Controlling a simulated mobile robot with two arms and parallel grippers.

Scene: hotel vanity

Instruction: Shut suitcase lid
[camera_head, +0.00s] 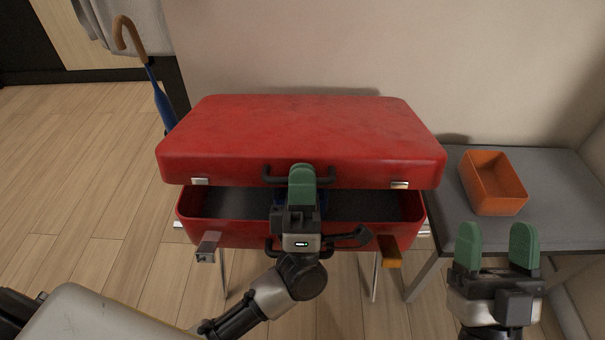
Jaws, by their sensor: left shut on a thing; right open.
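The red suitcase stands on thin metal legs in the middle of the head view. Its lid (300,125) is tilted down over the base (235,233), with a dark gap along the front. My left gripper (302,178) is at the lid's front edge, shut at the black lid handle (270,179), which its green fingers partly hide. Something blue inside the base is mostly hidden behind this gripper. My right gripper (496,245) is open and empty, to the right of the suitcase and in front of the grey bench.
An orange open box (493,183) sits on the grey bench (560,175) at the right. A blue umbrella (160,100) with a brown handle leans at the back left. Latches (207,246) stick out at the base's front. The wall is close behind the suitcase.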

